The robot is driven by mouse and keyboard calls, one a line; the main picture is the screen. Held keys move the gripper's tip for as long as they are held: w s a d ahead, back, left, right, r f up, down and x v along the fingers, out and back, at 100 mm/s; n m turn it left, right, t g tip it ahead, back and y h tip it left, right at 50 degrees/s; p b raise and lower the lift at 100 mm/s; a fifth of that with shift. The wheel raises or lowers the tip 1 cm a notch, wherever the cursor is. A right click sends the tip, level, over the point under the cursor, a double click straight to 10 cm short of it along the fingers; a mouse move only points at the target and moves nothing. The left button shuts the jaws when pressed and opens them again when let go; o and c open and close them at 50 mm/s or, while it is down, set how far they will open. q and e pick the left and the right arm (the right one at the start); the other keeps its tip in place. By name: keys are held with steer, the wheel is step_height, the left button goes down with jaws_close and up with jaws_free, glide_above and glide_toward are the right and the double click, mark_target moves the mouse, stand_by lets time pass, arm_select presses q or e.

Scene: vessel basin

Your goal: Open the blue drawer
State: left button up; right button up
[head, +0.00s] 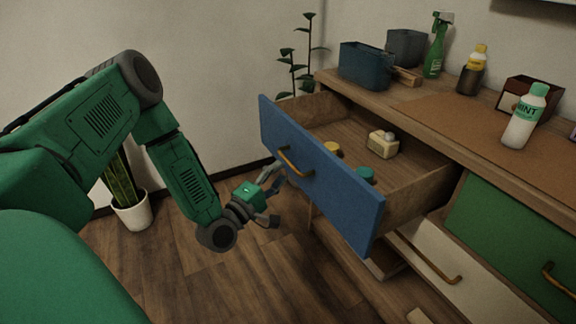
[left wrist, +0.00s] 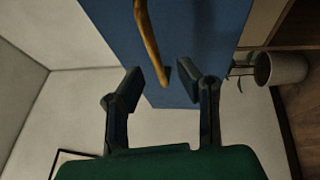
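The blue drawer (head: 318,175) is pulled far out of the wooden dresser in the head view. Its inside shows, with a few small items in it. A curved brass handle (head: 294,163) is on its front, and this handle also shows in the left wrist view (left wrist: 149,40). My left gripper (head: 275,200) is in front of the drawer face, close to the handle. In the left wrist view its two fingers (left wrist: 160,85) are spread, with nothing held between them; the handle's end is just beyond the fingertips. My right gripper is not in view.
In the drawer lie a cream block-like item (head: 383,145), a yellow piece (head: 332,149) and a teal piece (head: 364,174). A white drawer (head: 425,250) below is partly out; a green drawer (head: 510,235) is at right. Bottles and bins stand on top. Floor at left is free beside a potted plant (head: 131,212).

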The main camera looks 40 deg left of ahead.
arm_select(q)
steer(key=s+f, duration=0.1)
steer(key=s, duration=0.6)
steer(key=shift+a+f, duration=0.15)
steer(key=shift+f, duration=0.1)
steer(key=s+d+f+m+g+h+p, duration=0.1)
steer(key=s+d+f+m+g+h, duration=0.15)
steer(key=d+f+m+g, duration=0.45)
steer(key=s+d+f+m+g+h+p, duration=0.1)
steer(key=s+d+f+m+g+p, duration=0.2)
steer(key=d, duration=0.5)
steer(key=s+a+f+m+g+y, duration=0.1)
steer(key=s+f+m+g+y, duration=0.1)
steer(key=s+m+g, duration=0.7)
steer(key=s+y, duration=0.1)
steer(key=s, duration=0.7)
steer(key=shift+m+p, duration=0.3)
steer(key=shift+p, duration=0.05)
